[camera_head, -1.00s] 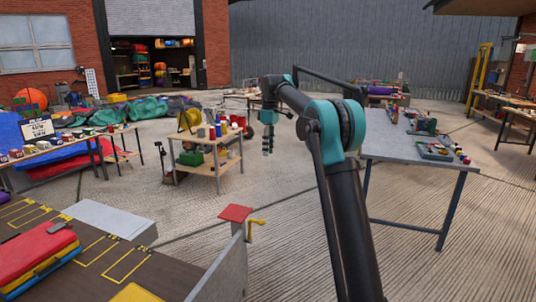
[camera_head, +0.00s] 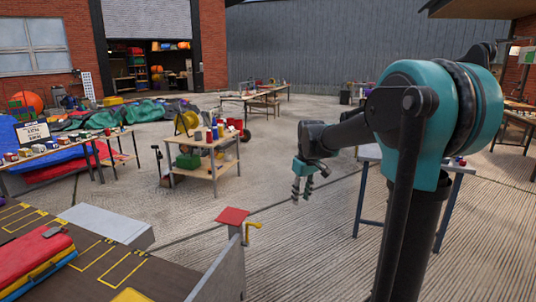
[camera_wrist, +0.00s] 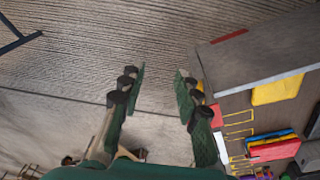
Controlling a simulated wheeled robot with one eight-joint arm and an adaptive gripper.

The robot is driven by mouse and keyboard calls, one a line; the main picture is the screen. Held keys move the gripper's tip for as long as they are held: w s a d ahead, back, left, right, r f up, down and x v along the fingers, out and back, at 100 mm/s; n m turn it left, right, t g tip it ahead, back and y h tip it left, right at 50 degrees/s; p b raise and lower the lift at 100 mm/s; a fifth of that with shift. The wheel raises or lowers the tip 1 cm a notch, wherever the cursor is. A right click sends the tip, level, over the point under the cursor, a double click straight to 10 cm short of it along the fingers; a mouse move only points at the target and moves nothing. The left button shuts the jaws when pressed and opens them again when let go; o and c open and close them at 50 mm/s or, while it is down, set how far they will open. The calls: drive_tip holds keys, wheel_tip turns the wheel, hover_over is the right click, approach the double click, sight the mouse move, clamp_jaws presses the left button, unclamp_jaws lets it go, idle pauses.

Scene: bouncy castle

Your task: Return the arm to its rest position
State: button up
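My gripper (camera_head: 302,190) hangs pointing down at the end of my dark arm with teal joints, right of the middle in the head view. It is in free air above the ridged concrete floor. In the wrist view my gripper (camera_wrist: 158,95) shows two green padded fingers standing apart. Nothing is between them, only floor behind. The arm is bent, with its large teal joint high at the right of the head view.
A wooden cart (camera_head: 205,168) with tools stands left of my gripper. A grey table (camera_head: 458,167) is partly hidden behind my arm. A dark deck (camera_head: 100,268) with a red folded bundle (camera_head: 32,256) fills the lower left. A red plate (camera_head: 232,215) tops a post. Floor between is clear.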

drive_tip(key=s+d+f+m+t, duration=0.1)
drive_tip(key=s+d+f+m, duration=0.1)
drive_tip(key=s+f, duration=0.3)
drive_tip(key=s+d+f+m, duration=0.2)
drive_tip(key=s+f, duration=0.3)
drive_tip(key=s, duration=0.6)
drive_tip(key=s+d+f+m+t, duration=0.1)
drive_tip(key=s+d+f+m, duration=0.1)
drive_tip(key=s+f, duration=0.4)
drive_tip(key=s+d, duration=0.1)
drive_tip(key=s, duration=0.1)
drive_tip(key=shift+s+t+h, duration=0.3)
drive_tip(key=shift+s, duration=0.1)
